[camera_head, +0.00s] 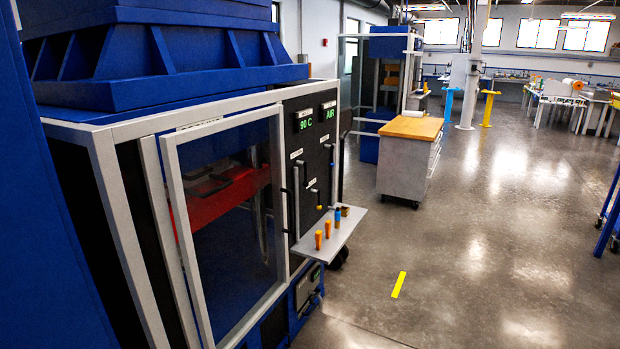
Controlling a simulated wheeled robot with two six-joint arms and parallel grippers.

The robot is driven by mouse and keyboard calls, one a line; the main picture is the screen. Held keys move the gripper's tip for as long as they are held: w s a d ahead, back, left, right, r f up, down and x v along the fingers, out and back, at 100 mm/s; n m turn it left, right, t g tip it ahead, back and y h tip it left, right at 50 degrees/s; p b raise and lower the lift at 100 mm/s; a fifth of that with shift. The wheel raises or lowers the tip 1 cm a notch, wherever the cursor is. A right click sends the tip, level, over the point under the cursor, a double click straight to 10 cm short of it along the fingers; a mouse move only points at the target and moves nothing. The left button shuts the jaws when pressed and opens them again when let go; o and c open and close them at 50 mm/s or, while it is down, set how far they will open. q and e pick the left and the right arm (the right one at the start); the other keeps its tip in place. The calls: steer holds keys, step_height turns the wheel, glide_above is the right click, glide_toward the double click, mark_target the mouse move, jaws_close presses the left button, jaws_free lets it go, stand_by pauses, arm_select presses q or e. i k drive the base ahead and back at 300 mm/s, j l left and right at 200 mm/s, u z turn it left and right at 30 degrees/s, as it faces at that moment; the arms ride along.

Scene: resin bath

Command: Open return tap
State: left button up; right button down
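A blue machine with a grey frame (106,200) fills the left side. Its dark side panel (312,150) carries a "90 C" display (305,122), an "AIR" display (329,112), small labels and several dark or grey handles. A small control with a yellow end (318,205) sits low on this panel. It may be the return tap, but the labels are too small to read, so I cannot tell which control is the tap or how it is set. Neither of my grippers is in view.
A framed glass door (225,240) covers the machine's front, with a red part behind it. A grey shelf (322,243) with small orange and blue items juts out below the panel. A wood-topped cabinet (408,160) stands beyond. The floor at right is clear around a yellow strip (398,285).

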mark_target(305, 183)
steer(key=i+l, duration=0.35)
steer(key=i+l+u, duration=0.15)
steer(key=i+l, duration=0.5)
steer(key=l, duration=0.25)
steer(key=i+l+u, duration=0.1)
steer(key=i+l, duration=0.2)
steer(key=l, duration=0.15)
